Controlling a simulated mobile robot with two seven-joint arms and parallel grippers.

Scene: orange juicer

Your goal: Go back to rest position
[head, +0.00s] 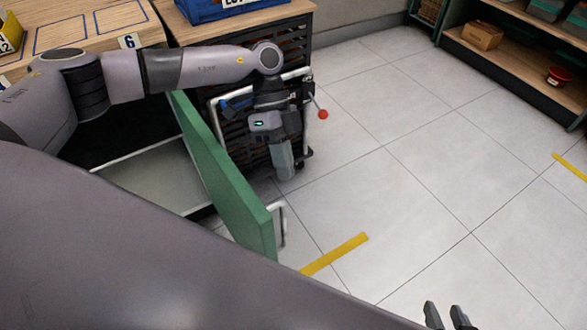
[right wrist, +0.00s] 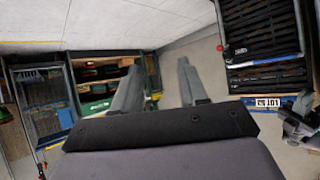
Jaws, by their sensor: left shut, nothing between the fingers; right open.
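My left gripper (head: 283,165) hangs downward from the left arm, just right of the open green-fronted drawer (head: 225,180). Its fingers are together with nothing between them. It hangs in front of the dark slatted cabinet and appears apart from the drawer front. My right gripper (head: 448,316) shows only its fingertips at the bottom edge of the head view. In the right wrist view its two grey fingers (right wrist: 160,85) are spread apart with nothing between them.
The drawer sticks out under a wooden worktop (head: 90,40). A blue crate (head: 205,10) stands on the worktop beside it. A red-knobbed lever (head: 322,114) juts from the slatted cabinet. Shelving (head: 520,60) stands at the far right. Tiled floor (head: 420,180) between is clear, with yellow tape (head: 335,254).

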